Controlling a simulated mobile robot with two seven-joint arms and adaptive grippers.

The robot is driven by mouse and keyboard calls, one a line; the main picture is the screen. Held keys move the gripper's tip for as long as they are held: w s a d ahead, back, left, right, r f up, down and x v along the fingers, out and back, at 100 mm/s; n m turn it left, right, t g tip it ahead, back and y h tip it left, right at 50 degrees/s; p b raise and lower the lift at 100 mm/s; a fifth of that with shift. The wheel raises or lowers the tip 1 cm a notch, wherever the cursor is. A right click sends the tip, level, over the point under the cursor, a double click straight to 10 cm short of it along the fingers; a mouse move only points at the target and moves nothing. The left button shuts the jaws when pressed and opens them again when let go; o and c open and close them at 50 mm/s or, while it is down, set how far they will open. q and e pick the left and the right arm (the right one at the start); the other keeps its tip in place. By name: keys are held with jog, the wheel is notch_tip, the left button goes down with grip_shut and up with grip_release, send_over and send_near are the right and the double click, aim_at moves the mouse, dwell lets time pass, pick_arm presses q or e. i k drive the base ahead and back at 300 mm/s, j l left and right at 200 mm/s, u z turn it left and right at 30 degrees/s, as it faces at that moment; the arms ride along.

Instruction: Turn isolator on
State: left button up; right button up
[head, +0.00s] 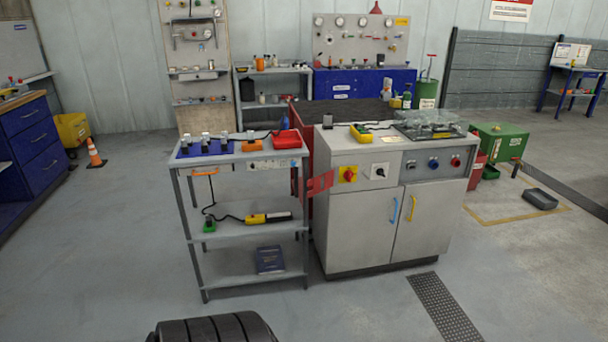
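The isolator looks to be the red rotary knob on a yellow plate (348,174), on the upper left front of the grey cabinet (352,228). It is small in the view, and I cannot tell which way its handle points. A white plate with a dark rotary switch (380,171) sits just right of it. Neither of my grippers is in view.
A grey shelf trolley (249,237) stands against the cabinet's left side, and a red panel (314,183) sticks out between them. Open floor (350,310) lies in front, with a dark grating (444,308). A black tray (540,199) lies on the floor at right.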

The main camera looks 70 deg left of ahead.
aim_at(348, 175)
jog(key=u, duration=1.85)
jog(key=i+l, duration=0.25)
jog(key=i, duration=0.2)
jog(key=i+l, duration=0.3)
jog(key=i, duration=0.15)
jog(key=u, duration=0.05)
